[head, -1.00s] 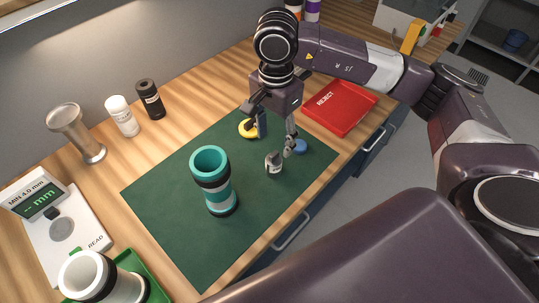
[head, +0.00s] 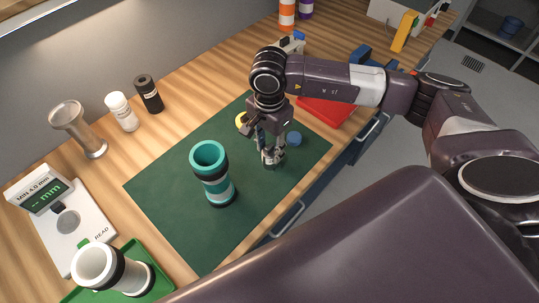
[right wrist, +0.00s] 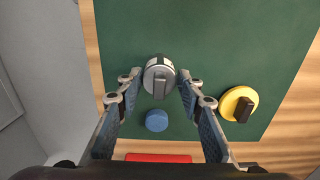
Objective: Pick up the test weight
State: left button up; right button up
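The test weight (head: 272,162), a small grey metal cylinder with a raised grip bar on top, stands on the green mat (head: 171,192). It also shows in the right wrist view (right wrist: 158,78). My right gripper (head: 268,150) is low over the weight from above. In the right wrist view the gripper (right wrist: 160,82) is open, with one finger on each side of the weight and small gaps visible. In the head view the fingers partly hide the weight. My left gripper is in neither view.
A teal tube (head: 213,174) stands on the mat, left of the right gripper. A blue disc (right wrist: 156,120) and a yellow disc (right wrist: 239,103) with a dark bar lie close to the weight. A red tray (head: 325,111) is behind, partly hidden by my arm. A gauge (head: 66,222) stands left.

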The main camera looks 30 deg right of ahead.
jog(key=c, duration=0.7)
jog(key=shift+c, duration=0.5)
jog(key=shift+r, duration=0.2)
